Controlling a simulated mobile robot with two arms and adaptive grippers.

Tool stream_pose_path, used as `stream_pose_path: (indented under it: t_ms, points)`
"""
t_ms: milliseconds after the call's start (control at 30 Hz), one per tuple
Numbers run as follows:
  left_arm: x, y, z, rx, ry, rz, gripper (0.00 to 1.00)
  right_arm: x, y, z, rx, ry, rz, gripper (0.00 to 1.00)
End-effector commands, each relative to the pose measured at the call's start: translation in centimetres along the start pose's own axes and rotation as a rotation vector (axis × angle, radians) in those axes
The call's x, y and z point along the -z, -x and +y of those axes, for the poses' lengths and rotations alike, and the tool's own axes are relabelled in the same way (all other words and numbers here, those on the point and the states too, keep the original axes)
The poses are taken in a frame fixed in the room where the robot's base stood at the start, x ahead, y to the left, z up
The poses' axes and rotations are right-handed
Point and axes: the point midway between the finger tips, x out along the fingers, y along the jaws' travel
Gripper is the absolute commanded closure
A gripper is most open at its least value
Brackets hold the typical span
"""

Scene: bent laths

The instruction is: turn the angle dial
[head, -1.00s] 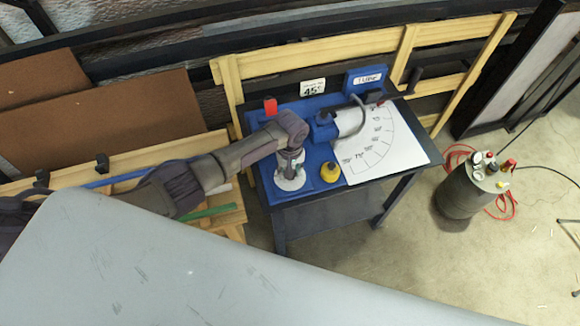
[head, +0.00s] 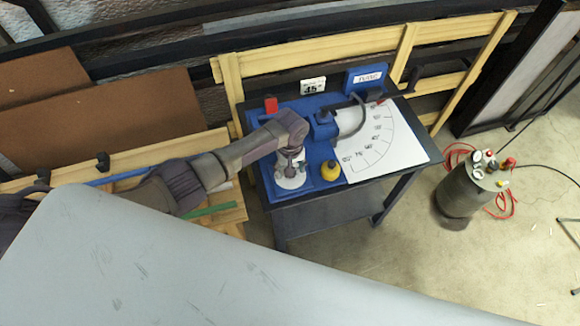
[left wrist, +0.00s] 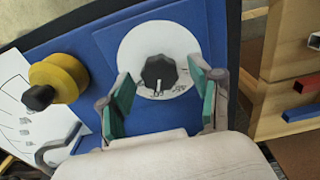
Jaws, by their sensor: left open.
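The angle dial is a black knob (left wrist: 160,73) on a round white plate (left wrist: 142,42) on the blue bench top, seen in the left wrist view. My left gripper (left wrist: 161,70) is open, its two green-padded fingers on either side of the knob with gaps visible. I cannot tell how far down the fingertips reach. In the head view my left gripper (head: 291,160) hangs over the white plate (head: 293,180) and hides the knob. A white card (head: 312,86) behind reads 45°. A white angle scale sheet (head: 385,145) lies to the right. My right gripper is not in view.
A yellow knob (head: 331,171) stands beside the dial plate. A blue block (head: 323,125) with a dark curved piece, a red piece (head: 271,105) and a blue sign (head: 367,77) are behind. A grey tank (head: 467,190) with red hose stands on the floor at right.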

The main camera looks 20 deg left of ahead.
Motion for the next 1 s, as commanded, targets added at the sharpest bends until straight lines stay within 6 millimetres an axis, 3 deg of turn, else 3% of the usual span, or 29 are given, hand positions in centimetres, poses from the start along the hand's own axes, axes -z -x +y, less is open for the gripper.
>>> stream_pose_path:
  t_ms: [167,600,800,1000]
  points:
    - [0.0,1.3,0.1,-0.003,-0.001,0.000,0.36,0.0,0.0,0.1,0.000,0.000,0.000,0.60]
    - [0.1,10.0,0.1,-0.003,0.000,0.002,0.36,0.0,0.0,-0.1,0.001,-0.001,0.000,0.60]
    - [0.0,11.8,0.0,-0.001,0.000,0.001,0.36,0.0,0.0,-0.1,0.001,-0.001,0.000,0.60]
    - [0.0,12.0,0.0,0.000,0.001,0.000,0.36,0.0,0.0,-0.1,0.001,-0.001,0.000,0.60]
